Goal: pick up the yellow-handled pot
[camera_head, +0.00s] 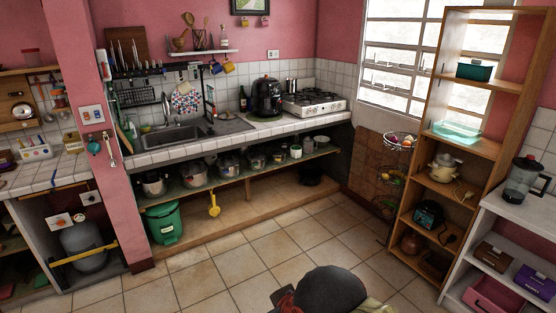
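Several metal pots stand in a row on the open shelf (215,184) under the counter. They include a pot at the left end (153,184), one beside it (194,175) and one further right (229,163). They are small in view, and I cannot tell which has yellow handles. A pale cream pot (444,169) stands on the tall wooden rack at right. A dark rounded part of what seems to be my arm shows at the bottom edge. My gripper's fingers do not show, and nothing is seen held.
A green bin (164,224) and a yellow scoop-like thing (214,205) are below the shelf's left half. The tall wooden rack (424,143) and a white unit (462,262) bound the right. The tiled floor (215,270) before the shelf is clear.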

